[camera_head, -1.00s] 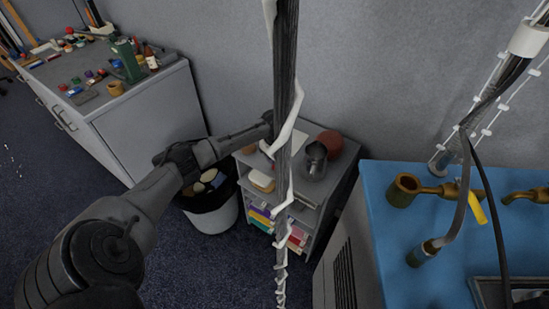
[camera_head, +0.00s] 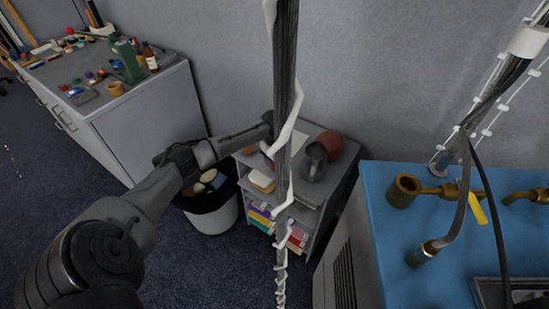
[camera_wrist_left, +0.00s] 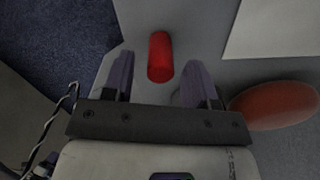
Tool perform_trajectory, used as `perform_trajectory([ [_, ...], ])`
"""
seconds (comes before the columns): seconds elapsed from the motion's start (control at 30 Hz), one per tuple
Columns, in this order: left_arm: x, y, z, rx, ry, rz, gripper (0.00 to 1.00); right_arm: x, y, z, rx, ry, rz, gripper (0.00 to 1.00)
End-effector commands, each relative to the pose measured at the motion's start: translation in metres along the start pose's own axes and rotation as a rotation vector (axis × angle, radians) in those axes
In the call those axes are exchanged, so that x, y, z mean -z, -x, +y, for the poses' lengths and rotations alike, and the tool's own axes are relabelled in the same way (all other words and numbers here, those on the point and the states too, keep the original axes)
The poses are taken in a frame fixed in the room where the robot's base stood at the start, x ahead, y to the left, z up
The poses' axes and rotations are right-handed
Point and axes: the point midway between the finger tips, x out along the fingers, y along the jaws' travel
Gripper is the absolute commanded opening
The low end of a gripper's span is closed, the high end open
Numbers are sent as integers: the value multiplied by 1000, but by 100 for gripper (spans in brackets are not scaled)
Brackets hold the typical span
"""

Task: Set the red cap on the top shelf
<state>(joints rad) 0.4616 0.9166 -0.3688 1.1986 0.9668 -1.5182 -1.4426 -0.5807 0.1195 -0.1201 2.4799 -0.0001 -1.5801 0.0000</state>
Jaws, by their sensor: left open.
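The red cap (camera_wrist_left: 160,57) is a small red cylinder in the left wrist view. It appears to rest on the grey top of the small shelf unit (camera_wrist_left: 185,25), near its edge. My left gripper (camera_wrist_left: 158,76) is open above the shelf top, with the cap between its spread fingers near the tips and a visible gap on each side. In the head view the shelf unit (camera_head: 343,175) stands against the wall; my left arm reaches over its top, and its gripper and the cap are hidden or too unclear behind the hanging cable. My right gripper is out of view.
A reddish-brown ball (camera_head: 330,143), a dark metal jug (camera_head: 314,163) and a yellowish block (camera_head: 262,181) sit on the shelf unit. The wrapped cable (camera_head: 285,70) hangs in front. A bin (camera_head: 215,212) stands left, a blue-topped bench (camera_head: 400,260) right.

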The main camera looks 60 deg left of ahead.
Motion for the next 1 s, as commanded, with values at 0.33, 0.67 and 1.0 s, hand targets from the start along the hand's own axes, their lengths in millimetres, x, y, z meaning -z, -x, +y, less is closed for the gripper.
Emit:
perform_trajectory([
  [0.33, 0, 61, -1, 4, -1, -1, 52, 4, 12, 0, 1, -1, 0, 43],
  [0.67, 0, 108, -1, 2, 0, 0, 52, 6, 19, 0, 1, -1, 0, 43],
  [1.0, 72, 51, 30, -17, 19, -23, 52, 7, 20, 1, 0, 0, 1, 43],
])
